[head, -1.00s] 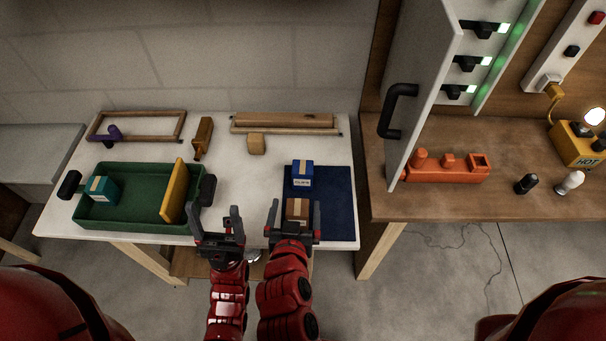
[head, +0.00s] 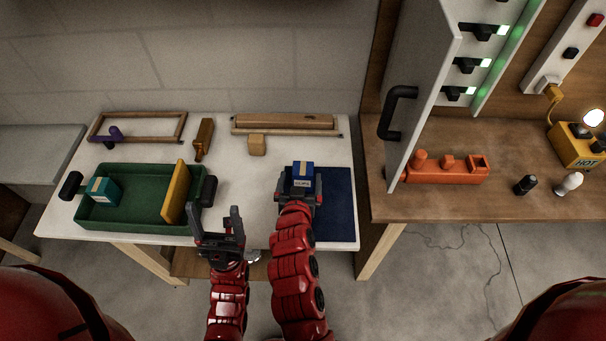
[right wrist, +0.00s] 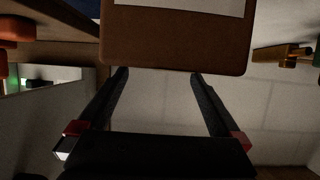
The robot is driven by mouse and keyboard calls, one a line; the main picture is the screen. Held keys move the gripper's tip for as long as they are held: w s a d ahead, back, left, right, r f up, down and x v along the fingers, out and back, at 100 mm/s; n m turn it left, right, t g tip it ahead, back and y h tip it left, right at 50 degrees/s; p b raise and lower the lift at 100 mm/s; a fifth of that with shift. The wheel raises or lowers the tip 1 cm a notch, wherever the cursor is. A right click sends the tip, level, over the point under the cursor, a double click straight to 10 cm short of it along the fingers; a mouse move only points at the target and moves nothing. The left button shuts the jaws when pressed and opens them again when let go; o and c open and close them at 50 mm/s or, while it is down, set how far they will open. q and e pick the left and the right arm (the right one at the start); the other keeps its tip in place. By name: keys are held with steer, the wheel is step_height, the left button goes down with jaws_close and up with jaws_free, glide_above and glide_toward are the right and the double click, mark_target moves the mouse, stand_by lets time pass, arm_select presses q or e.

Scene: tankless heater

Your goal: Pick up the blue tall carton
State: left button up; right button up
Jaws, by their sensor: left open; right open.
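The blue carton (head: 302,168), with a pale top strip and a white label, stands on the dark blue mat (head: 338,205) on the white table. My right gripper (head: 301,182) is open, its fingers showing left and right of the blue carton's lower part. A brown carton with a white label fills the top of the right wrist view (right wrist: 175,42), just beyond the open fingertips; in the head view my right gripper and arm hide it. My left gripper (head: 218,214) is open and empty by the green tray's right end.
The green tray (head: 140,228) holds a teal carton (head: 103,190) and a yellow board (head: 174,193). A wooden block (head: 257,145) and a wooden bar (head: 285,121) lie behind. The cabinet door (head: 415,85) stands to the right. The table's middle is clear.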

mark_target(303, 170)
steer(key=p+x, duration=0.1)
steer(key=x, duration=0.2)
steer(key=shift+w+d+r, duration=0.1)
steer(key=shift+w+d, duration=0.1)
steer(key=shift+w+f, duration=0.25)
steer(key=shift+w, duration=0.05)
steer(key=c, duration=1.5)
steer(key=shift+r+b, duration=0.9)
steer(key=shift+r, duration=4.1)
steer(key=shift+c, duration=0.2)
